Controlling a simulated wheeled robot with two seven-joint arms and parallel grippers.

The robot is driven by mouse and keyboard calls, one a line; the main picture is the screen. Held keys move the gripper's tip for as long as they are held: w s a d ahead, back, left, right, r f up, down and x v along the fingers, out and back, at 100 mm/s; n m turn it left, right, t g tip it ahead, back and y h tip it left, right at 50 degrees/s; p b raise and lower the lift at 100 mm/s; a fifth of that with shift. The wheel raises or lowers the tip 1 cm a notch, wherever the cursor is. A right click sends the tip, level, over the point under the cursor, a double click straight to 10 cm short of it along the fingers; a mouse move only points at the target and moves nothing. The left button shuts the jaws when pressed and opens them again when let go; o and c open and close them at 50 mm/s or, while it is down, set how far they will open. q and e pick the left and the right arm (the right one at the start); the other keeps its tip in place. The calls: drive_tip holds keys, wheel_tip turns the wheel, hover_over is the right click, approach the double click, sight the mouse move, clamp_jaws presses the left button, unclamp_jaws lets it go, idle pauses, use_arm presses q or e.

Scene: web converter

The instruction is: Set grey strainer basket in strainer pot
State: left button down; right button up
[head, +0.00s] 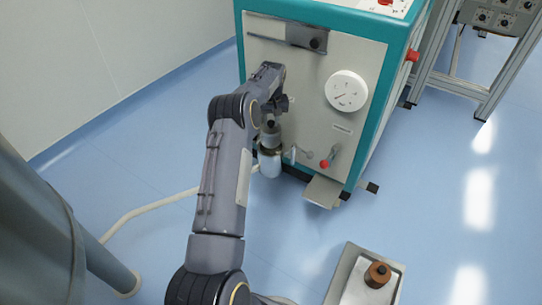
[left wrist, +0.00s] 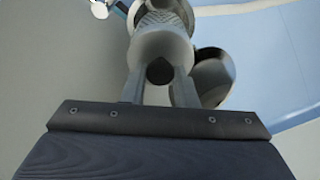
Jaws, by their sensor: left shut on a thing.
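My left gripper (head: 270,122) is in front of the machine's face and is shut on the grey strainer basket (left wrist: 163,42). In the left wrist view the basket sits between the two fingers (left wrist: 158,88), with a mesh-patterned part beyond them. In the head view the basket (head: 269,140) is small and partly hidden by the gripper. The pale strainer pot (head: 270,164) stands low at the machine front, just below the gripper. I cannot tell whether the basket is inside its mouth or just above it. My right gripper is not in view.
The teal and cream machine (head: 310,115) carries a white dial (head: 346,91) and a red-knobbed lever (head: 326,162). A ledge (head: 322,192) sticks out below. A tray (head: 342,277) with a brown cylinder (head: 377,274) is at bottom right. A round dark-mouthed part (left wrist: 213,72) is beside the basket.

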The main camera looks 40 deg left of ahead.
sight(271, 146)
use_arm(q)
wheel_tip(271, 146, down, 13)
drive_tip(key=b, duration=0.4)
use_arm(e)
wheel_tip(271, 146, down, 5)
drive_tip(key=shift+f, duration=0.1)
use_arm(q)
drive_tip(key=shift+f, duration=0.2)
drive_tip(key=c, duration=1.1)
unclamp_jaws()
drive_tip(key=shift+c, duration=0.2)
drive_tip(key=r+p, duration=0.1)
drive_tip(key=r, duration=0.3)
drive_tip(key=s+d+r+p, duration=0.1)
drive_tip(key=r+p, duration=0.1)
drive_tip(key=r, duration=0.2)
drive_tip(key=r+p, duration=0.1)
drive_tip(key=r, duration=0.3)
drive_tip(key=shift+s+d+r, duration=0.1)
drive_tip(key=shift+s+d, duration=0.05)
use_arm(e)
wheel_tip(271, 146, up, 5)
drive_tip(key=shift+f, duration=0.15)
